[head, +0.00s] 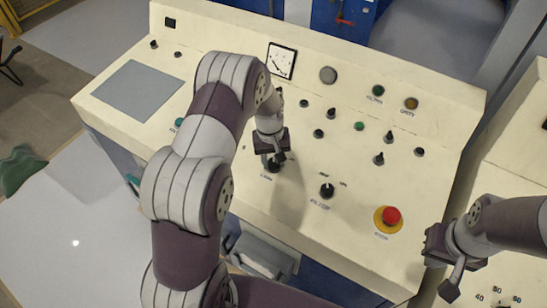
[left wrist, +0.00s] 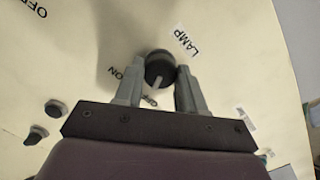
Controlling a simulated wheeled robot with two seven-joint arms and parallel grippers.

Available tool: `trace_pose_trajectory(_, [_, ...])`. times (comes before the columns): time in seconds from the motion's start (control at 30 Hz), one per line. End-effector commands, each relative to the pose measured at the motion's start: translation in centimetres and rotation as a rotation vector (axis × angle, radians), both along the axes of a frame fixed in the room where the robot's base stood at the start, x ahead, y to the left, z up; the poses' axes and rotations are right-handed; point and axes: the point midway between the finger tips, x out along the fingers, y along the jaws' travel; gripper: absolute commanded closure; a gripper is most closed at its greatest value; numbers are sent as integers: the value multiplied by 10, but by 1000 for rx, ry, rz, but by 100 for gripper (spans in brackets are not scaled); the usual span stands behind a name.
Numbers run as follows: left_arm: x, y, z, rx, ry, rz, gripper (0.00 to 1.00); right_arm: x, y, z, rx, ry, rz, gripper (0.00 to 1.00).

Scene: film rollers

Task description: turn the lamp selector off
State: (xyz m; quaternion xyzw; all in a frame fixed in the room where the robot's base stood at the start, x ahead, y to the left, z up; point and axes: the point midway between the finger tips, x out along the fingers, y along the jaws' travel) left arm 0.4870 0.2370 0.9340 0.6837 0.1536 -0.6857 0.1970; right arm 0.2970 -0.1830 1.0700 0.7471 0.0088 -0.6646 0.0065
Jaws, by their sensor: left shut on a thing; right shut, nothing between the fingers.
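The lamp selector is a black round knob (head: 274,167) on the sloping cream panel, at the lower middle in the head view. In the left wrist view the knob (left wrist: 159,66) sits between my two fingers, beside the printed word LAMP. Its white pointer line points roughly toward the OFF label, which is partly hidden by my gripper; the ON label is to the left. My left gripper (head: 273,158) is shut on the knob. My right gripper (head: 447,277) is shut and empty, off to the right by the panel's edge.
Another black selector (head: 327,191) is to the right of the lamp knob. A red emergency button (head: 391,215) on a yellow disc is further right. Several small knobs and lights and a meter (head: 281,61) are higher on the panel. A flat grey plate (head: 138,91) is at the left.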

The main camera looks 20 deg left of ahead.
Motion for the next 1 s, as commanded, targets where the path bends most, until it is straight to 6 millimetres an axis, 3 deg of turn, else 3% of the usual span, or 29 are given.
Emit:
trace_pose_trajectory(0.3, [2,1,2,-9,-4,102,91,0,0,2,0,0,0,100])
trace_pose_trajectory(0.8, [2,1,2,-11,-5,121,91,0,0,2,0,0,0,100])
trace_pose_trajectory(0.83, [2,1,2,-11,-5,121,57,0,0,2,0,0,0,100])
trace_pose_trajectory(0.9, [2,1,2,-11,-5,121,35,0,0,2,0,0,0,100])
trace_pose_trajectory(1.0, [1,0,2,-11,-3,120,35,0,0,2,0,0,0,100])
